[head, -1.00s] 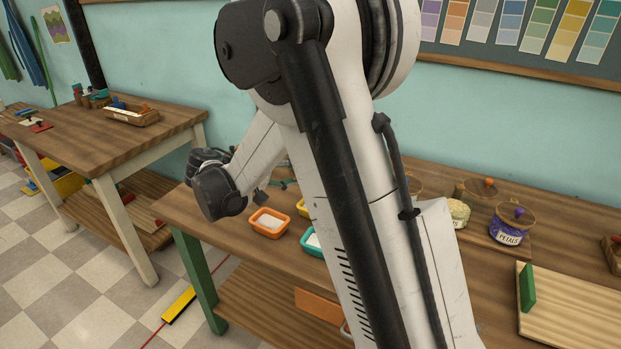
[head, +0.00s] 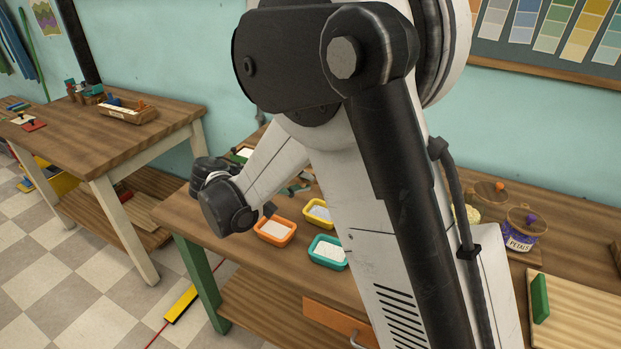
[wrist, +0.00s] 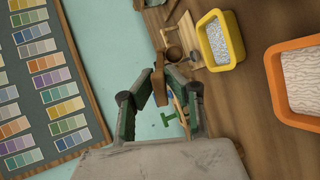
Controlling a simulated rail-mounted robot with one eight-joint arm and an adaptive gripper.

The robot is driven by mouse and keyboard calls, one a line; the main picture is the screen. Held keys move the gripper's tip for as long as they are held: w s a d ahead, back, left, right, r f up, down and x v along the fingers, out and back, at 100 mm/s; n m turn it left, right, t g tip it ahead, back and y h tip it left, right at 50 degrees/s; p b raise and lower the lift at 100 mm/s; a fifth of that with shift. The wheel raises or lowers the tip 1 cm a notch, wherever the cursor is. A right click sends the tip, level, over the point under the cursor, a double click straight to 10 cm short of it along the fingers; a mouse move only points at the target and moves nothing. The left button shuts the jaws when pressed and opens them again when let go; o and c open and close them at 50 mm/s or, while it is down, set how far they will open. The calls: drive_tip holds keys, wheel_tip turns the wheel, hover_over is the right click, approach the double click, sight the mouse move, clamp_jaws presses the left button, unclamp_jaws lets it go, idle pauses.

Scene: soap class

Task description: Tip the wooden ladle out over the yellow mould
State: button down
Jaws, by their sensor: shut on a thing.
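My gripper (wrist: 158,92) shows in the wrist view with its green fingers closed on a brown wooden piece, the wooden ladle (wrist: 158,78). The yellow mould (wrist: 212,68) lies up and to the right of the fingertips in the wrist view, apart from the ladle, with a grey speckled filling. In the head view the yellow mould (head: 309,219) sits on the table behind the orange and teal moulds, partly beside my arm. The ladle is not clearly seen in the head view.
An orange mould (head: 274,243) and a teal mould (head: 327,264), both with pale fillings, stand close to the yellow one on the wooden table (head: 200,215). A petals jar (head: 519,242) and a board (head: 572,315) are at the right. My arm hides the table's middle.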

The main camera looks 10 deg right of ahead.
sight(317, 180)
drive_tip(key=shift+w+d+r+g+y+p, duration=0.25)
drive_tip(key=shift+d+r+y+p, duration=0.35)
drive_tip(key=shift+p, duration=1)
drive_tip(key=shift+w+d+r+g+y+p, duration=0.25)
drive_tip(key=shift+d+y+p, duration=0.4)
drive_tip(key=shift+y+p, duration=0.75)
drive_tip(key=shift+w+d+r+g+y+p, duration=0.1)
drive_tip(key=shift+d+r+g+y+p, duration=0.35)
drive_tip(key=shift+p, duration=1.4)
drive_tip(key=shift+w+d+y+p, duration=0.2)
drive_tip(key=shift+d+y+p, duration=0.6)
drive_tip(key=shift+y+p, duration=0.05)
drive_tip(key=d+y+p, duration=0.1)
drive_tip(key=d+g+y+p, duration=0.1)
drive_tip(key=shift+w+r+p, duration=0.15)
drive_tip(key=shift+w+p, duration=0.15)
drive_tip(key=shift+p, duration=0.1)
drive_tip(key=shift+w+d+f+y+b, duration=0.1)
drive_tip(key=shift+d+f+y+b, duration=0.25)
drive_tip(key=shift+y, duration=0.25)
drive_tip(key=shift+w+d+f+g+y+b, duration=0.2)
drive_tip(key=shift+d+g+y+b, duration=0.1)
drive_tip(key=shift+d+y, duration=0.35)
drive_tip(key=shift+w+d+f+g+y+b, duration=0.2)
drive_tip(key=shift+d+y, duration=0.25)
drive_tip(key=shift+y, duration=0.4)
drive_tip(key=shift+r, duration=0.25)
wheel_tip(317, 180, up, 4)
drive_tip(key=shift+f+p, duration=0.1)
drive_tip(key=shift+p, duration=0.7)
